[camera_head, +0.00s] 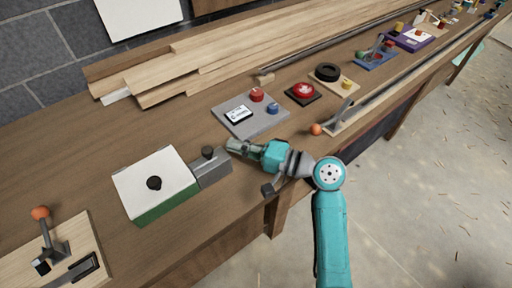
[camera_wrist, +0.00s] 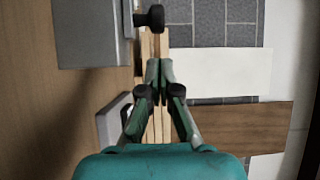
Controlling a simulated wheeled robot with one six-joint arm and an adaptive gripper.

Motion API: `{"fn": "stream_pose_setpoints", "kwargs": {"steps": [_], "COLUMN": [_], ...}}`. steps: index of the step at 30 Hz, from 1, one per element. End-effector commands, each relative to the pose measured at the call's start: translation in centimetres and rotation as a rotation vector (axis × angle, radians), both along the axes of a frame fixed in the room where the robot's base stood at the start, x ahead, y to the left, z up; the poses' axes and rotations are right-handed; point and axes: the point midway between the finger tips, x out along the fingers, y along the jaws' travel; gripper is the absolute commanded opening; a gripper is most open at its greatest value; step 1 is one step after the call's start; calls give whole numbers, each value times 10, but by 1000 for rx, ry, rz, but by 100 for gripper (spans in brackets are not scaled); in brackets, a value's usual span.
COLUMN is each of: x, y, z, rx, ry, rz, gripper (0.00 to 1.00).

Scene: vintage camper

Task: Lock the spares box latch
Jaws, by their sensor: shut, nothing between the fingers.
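A box with a white lid (camera_head: 140,176), green front and black knob (camera_head: 154,183) sits on the workbench, probably the spares box. A grey block (camera_head: 212,174) with a black knob (camera_head: 208,152), likely its latch, adjoins its right side. In the wrist view the grey block (camera_wrist: 88,35) is at upper left, with its black knob (camera_wrist: 150,17) sticking out to the right. My gripper (camera_head: 232,145) is just right of the knob, apparently apart from it. In the wrist view my gripper's fingertips (camera_wrist: 160,68) are together and empty, below the knob.
A grey panel (camera_head: 270,127) with a display and red and blue knobs lies just behind my gripper. A red button (camera_head: 304,92), black ring (camera_head: 327,72) and orange-tipped lever (camera_head: 317,129) stand farther right. Planks (camera_head: 200,60) line the back. Another orange-ball lever (camera_head: 41,213) is at lower left.

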Motion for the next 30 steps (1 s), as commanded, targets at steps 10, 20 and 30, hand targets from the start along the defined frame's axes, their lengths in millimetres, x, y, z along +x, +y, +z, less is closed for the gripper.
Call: {"fn": "stream_pose_setpoints", "kwargs": {"steps": [10, 20, 30], "x": [-11, -12, -31], "y": [26, 27, 55], "z": [0, 0, -1], "rx": [0, 0, 0], "ry": [0, 0, 1], "rz": [-1, -1, 2], "gripper": [0, 0, 0]}}
